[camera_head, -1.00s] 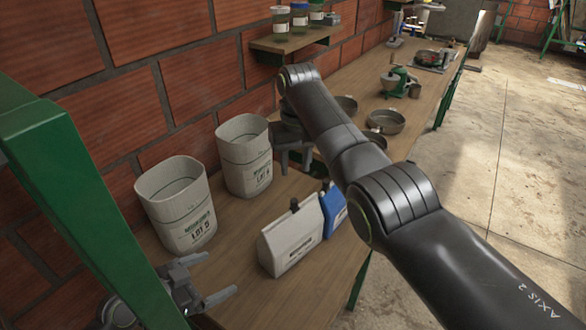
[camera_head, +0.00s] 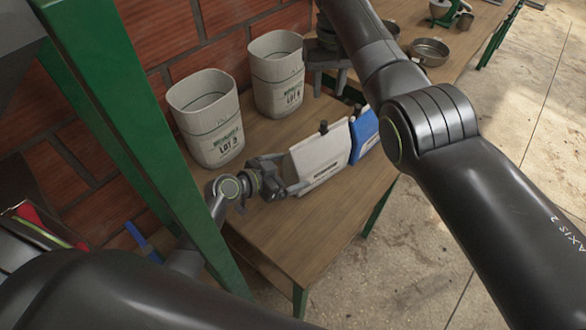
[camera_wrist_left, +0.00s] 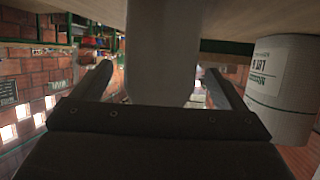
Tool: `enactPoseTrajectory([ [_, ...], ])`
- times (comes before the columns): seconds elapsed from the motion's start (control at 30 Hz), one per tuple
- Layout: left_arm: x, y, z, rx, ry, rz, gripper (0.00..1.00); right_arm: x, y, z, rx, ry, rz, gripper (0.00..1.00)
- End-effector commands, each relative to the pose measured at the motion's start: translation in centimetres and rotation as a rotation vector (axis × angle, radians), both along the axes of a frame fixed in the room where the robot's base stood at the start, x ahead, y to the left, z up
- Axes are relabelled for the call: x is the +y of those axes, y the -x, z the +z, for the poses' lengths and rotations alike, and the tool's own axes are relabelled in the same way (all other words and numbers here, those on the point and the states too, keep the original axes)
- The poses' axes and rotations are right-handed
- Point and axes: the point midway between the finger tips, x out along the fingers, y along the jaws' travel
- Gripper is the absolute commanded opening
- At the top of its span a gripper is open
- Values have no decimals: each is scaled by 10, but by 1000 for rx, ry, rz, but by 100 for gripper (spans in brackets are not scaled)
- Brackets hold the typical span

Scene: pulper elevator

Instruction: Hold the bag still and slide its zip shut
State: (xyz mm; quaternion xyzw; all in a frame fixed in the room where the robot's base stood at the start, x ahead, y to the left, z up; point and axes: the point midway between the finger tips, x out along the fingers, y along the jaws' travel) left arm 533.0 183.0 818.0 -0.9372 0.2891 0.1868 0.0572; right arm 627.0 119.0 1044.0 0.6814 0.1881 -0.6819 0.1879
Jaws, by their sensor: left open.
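The pale pouch bag (camera_head: 320,163) stands upright on the wooden table, with a small dark zip pull (camera_head: 324,127) at its top edge. A blue bag (camera_head: 364,134) stands just behind it to the right. My left gripper (camera_head: 292,172) is open at the pouch's left side. In the left wrist view, the pale pouch's edge (camera_wrist_left: 160,50) lies between the spread fingers (camera_wrist_left: 160,85); I cannot tell whether they touch it. My right gripper (camera_head: 328,82) hangs beyond the pouch near the sacks, its fingers apart and empty.
Two pale sacks marked LOT, the nearer (camera_head: 210,125) and the farther (camera_head: 277,80), stand by the brick wall. Metal pans (camera_head: 430,50) lie farther along. A green post (camera_head: 150,150) crosses the left. Bare table (camera_head: 300,225) lies in front of the pouch.

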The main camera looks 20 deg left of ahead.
Motion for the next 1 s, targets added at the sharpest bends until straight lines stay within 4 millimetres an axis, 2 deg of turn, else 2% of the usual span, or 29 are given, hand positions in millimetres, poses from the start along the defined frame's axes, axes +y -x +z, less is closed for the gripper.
enactPoseTrajectory([
  [0.2, -9, -13, -7, 0, 0, 1, 94, 0, 0, 0, 0, 0, 0, 36],
  [0.53, -10, -15, -8, 0, 0, 1, 92, 0, 0, 0, 0, 0, 0, 36],
  [1.0, -10, -15, -8, -1, -1, 1, 31, 0, 0, 0, 0, 0, 0, 36],
])
